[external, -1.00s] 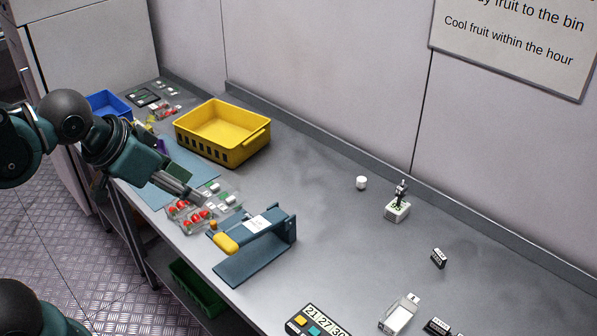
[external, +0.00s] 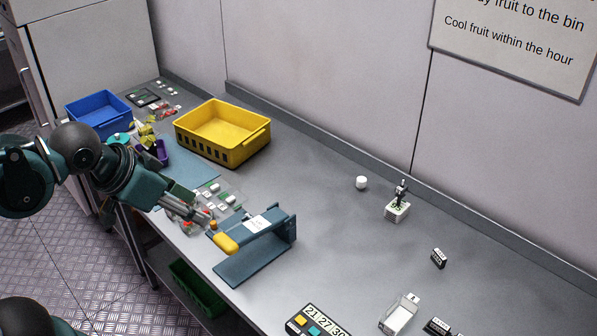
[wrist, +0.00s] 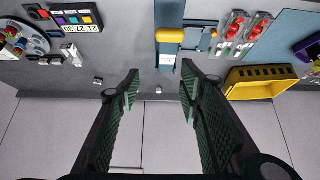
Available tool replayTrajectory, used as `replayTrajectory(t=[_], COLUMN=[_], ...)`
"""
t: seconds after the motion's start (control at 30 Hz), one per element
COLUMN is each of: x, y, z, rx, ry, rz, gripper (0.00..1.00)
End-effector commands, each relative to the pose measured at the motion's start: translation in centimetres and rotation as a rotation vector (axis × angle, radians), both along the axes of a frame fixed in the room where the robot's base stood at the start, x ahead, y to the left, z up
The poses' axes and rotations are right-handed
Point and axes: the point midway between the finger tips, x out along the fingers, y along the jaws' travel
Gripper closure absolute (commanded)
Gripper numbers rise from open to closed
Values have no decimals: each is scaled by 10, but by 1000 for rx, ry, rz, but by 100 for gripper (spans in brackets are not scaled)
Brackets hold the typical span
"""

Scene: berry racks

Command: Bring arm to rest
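My gripper (external: 200,216) is at the front left part of the bench, in front of the clear punnets of red berries, which it partly hides. In the wrist view my gripper (wrist: 160,73) has its two green-ridged fingers spread apart with nothing between them. The wrist view shows the red berry punnets (wrist: 234,30) at the upper right, beyond the fingers. My arm is bent and held over the left front edge of the bench.
A blue press-like device with a yellow handle (external: 226,244) stands just right of my gripper. A yellow crate (external: 262,146) and a blue bin (external: 84,116) stand farther back. A purple container (external: 153,155) is behind my wrist. The middle of the bench is mostly clear.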

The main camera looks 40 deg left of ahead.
Motion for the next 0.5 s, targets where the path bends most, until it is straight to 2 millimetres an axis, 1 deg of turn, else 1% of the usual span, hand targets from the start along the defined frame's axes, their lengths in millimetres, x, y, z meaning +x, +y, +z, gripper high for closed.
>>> replayTrajectory(t=[0.03,0.2,0.33,0.5], x=[0,0,0,0], y=[0,0,0,0], z=[-15,-34,-42,-43], rx=[0,0,0,0], ry=[0,0,0,0], rz=[0,0,0,0], gripper=[63,63,63,63])
